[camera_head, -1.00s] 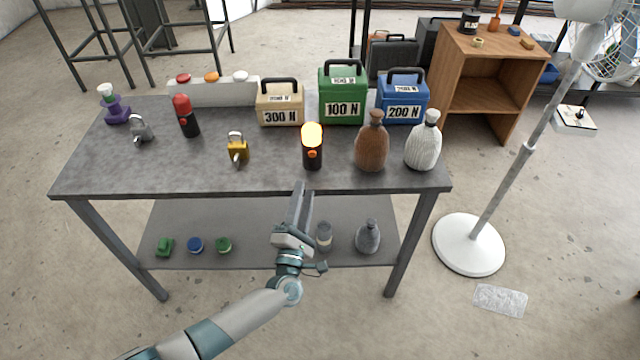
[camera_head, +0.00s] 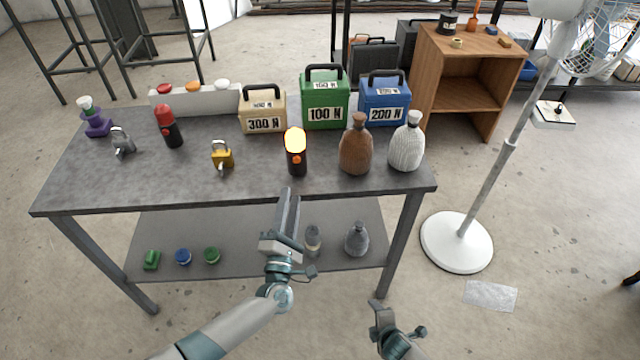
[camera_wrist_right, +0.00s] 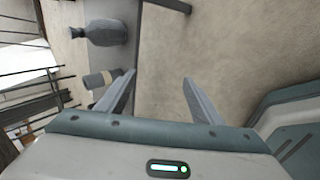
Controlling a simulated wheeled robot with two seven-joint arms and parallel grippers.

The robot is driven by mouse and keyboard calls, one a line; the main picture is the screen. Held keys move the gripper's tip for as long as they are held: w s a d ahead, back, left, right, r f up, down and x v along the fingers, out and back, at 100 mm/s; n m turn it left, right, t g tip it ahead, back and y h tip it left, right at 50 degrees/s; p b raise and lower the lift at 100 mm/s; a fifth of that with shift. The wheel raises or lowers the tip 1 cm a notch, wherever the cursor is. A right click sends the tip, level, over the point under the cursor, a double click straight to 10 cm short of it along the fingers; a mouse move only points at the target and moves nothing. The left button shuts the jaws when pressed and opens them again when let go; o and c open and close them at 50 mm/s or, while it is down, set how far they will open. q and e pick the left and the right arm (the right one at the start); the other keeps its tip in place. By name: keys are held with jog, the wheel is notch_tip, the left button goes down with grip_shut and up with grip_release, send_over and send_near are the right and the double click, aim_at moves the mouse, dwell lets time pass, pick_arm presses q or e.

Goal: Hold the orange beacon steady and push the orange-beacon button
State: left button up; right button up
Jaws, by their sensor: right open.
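The orange beacon (camera_head: 297,163) stands upright near the table's front edge, with a black body, a glowing orange-yellow top and a small orange button on its front. My left gripper (camera_head: 289,194) points up toward it at the table's front edge, just short of the beacon and apart from it. Its fingers are seen edge-on, so any gap is not clear. My right gripper (camera_head: 375,308) is low in front of the table, right of the left arm. In the right wrist view its fingers (camera_wrist_right: 158,78) are apart with nothing between them.
A brown bottle (camera_head: 356,148) and a white ribbed bottle (camera_head: 406,145) stand right of the beacon. A yellow padlock (camera_head: 222,157) and a red beacon (camera_head: 170,130) stand left. Weight boxes (camera_head: 325,100) stand behind. A lower shelf (camera_head: 260,265) holds several small items.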

jog(key=w+a+r+n+t, duration=0.25)
jog(key=w+r+n, duration=0.25)
jog(key=w+r, duration=0.45)
jog(key=n+t+y, duration=0.5)
jog(key=n+t, duration=0.2)
jog(key=n, duration=0.9)
send_near(295, 136)
jog(key=s+d+f, duration=0.2)
jog(key=s, duration=0.3)
jog(key=shift+w+d+r, duration=0.1)
jog(key=shift+w+r, duration=0.05)
jog(key=shift+w, duration=0.05)
jog(key=shift+w, duration=0.1)
jog(key=x, duration=1.7)
jog(key=shift+w+f, duration=0.1)
jog(key=shift+f, duration=0.2)
jog(key=c, duration=1.2)
pick_arm(q)
grip_shut()
pick_arm(e)
jog(key=shift+c, duration=0.2)
